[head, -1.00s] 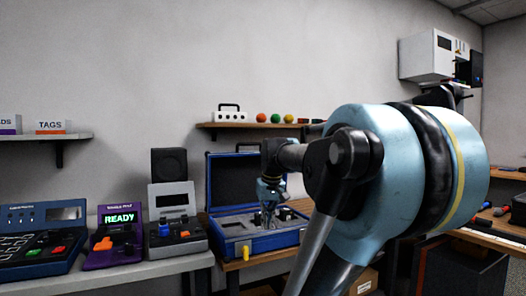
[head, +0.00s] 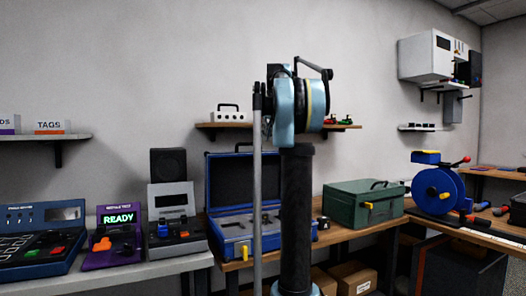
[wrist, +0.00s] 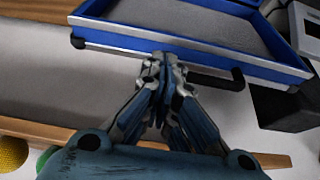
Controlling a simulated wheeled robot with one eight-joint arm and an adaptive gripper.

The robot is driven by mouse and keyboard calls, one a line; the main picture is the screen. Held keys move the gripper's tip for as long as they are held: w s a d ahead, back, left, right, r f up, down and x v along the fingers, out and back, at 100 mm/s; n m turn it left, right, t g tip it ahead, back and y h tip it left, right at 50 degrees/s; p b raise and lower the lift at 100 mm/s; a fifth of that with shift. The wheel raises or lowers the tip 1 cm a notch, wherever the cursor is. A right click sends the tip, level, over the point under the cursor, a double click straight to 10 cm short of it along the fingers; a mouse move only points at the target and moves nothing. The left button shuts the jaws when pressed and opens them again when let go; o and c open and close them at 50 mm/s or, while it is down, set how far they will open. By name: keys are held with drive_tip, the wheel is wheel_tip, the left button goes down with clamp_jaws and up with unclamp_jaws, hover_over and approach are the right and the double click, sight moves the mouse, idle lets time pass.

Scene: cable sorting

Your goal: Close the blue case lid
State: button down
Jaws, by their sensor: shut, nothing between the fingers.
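The blue case (head: 236,245) stands on the wooden bench in the head view, partly hidden behind my arm. Its lid (head: 231,182) is open and stands roughly upright at the back, dark lining facing me. In the wrist view the lid (wrist: 120,43) fills the top, with its blue rim, grey lining and black handle (wrist: 232,80). My gripper (wrist: 158,60) is shut and empty, its fingertips by the lid's handle-side edge. I cannot tell whether they touch it. The gripper cannot be made out in the head view.
A wall shelf (head: 203,125) is behind the case. A grey tester (head: 175,225) and black speaker box (head: 168,163) stand left of it. A green case (head: 350,207) and a blue cable reel (head: 438,189) stand to the right.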

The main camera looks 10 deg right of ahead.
drive_tip(key=w+d+r, duration=0.2)
drive_tip(key=w, duration=0.2)
drive_tip(key=x, duration=0.9)
drive_tip(key=shift+w+a+f, duration=0.2)
drive_tip(key=shift+w+a, duration=0.05)
drive_tip(key=shift+s+a, duration=0.1)
